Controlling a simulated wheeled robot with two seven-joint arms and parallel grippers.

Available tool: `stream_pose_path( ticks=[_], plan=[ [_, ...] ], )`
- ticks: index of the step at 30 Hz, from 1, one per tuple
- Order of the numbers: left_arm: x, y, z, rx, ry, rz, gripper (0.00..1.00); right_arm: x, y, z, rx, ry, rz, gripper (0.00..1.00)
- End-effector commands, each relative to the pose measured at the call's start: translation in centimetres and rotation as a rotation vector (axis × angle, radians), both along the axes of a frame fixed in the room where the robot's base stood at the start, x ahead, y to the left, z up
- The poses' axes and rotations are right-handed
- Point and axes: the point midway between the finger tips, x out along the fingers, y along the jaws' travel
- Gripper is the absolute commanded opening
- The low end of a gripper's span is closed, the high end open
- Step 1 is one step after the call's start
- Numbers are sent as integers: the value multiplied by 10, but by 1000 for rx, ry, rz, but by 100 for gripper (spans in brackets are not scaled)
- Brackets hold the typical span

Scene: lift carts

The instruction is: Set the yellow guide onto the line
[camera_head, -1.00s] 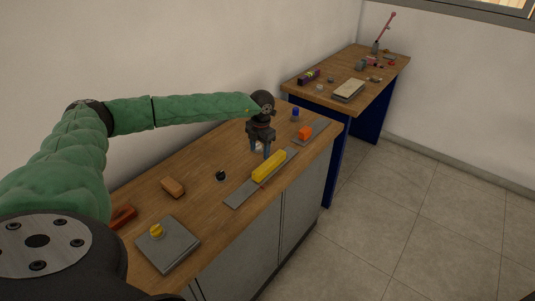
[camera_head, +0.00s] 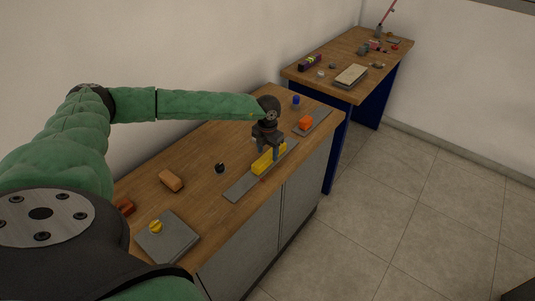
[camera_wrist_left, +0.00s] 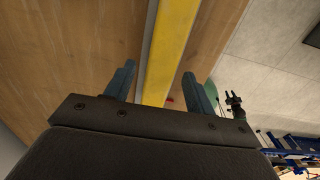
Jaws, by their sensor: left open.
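The yellow guide (camera_head: 264,163) is a long bar lying along a grey strip (camera_head: 240,187) on the near workbench, probably the line. My left gripper (camera_head: 267,154) is over the guide's far part, pointing down and open. In the left wrist view the guide (camera_wrist_left: 168,50) runs between the two blue-grey fingers of my left gripper (camera_wrist_left: 159,70), with visible gaps at the tips. The fingers partly cover the guide in the head view. My right gripper is not in view.
On the same bench are an orange block (camera_head: 305,121), a blue cylinder (camera_head: 296,100), a black knob (camera_head: 220,167), a brown block (camera_head: 171,181) and a grey plate (camera_head: 166,237) with a yellow knob (camera_head: 156,226). A second bench (camera_head: 319,88) stands beyond. Floor is clear at right.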

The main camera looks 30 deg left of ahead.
Motion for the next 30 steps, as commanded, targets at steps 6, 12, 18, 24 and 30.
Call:
stream_pose_path(
  ticks=[6,12,18,24,30],
  plan=[
    [0,0,-20,1,1,0,55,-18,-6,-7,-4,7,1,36],
    [0,0,-29,1,1,0,55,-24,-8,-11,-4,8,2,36],
    [0,0,-29,1,0,0,55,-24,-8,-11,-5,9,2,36],
    [0,0,-29,1,0,0,17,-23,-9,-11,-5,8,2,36],
    [0,0,-29,1,0,0,0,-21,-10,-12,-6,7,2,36]
  ],
)
